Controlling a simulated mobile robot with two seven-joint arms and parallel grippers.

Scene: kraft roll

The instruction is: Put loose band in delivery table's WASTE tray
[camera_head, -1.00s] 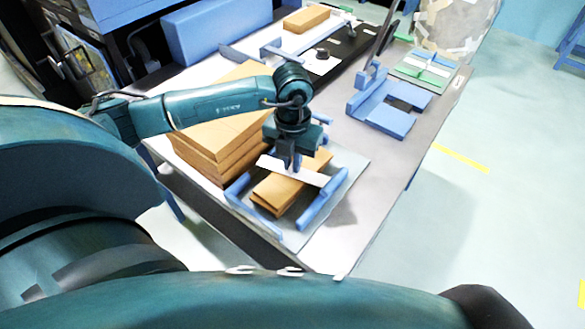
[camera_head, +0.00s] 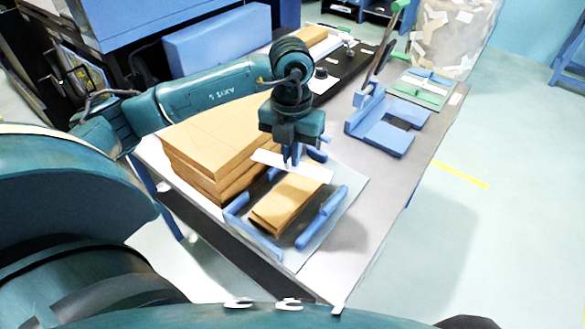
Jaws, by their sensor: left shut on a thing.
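A white paper band (camera_head: 316,172) is held by my left gripper (camera_head: 291,158), which points down with its fingers shut on the band's middle. The band looks flat and slightly above a small stack of brown kraft pieces (camera_head: 288,205). That stack lies between blue guides on a light plate. No WASTE label is readable, so I cannot tell which holder is the WASTE tray. My right gripper is not in view.
A tall brown kraft stack (camera_head: 215,150) stands left of the small one. A blue guide (camera_head: 323,216) flanks the plate. Further back are a blue holder (camera_head: 385,122), a green and white tray (camera_head: 424,88) and a bin of paper scraps (camera_head: 450,35). The table's right edge strip is clear.

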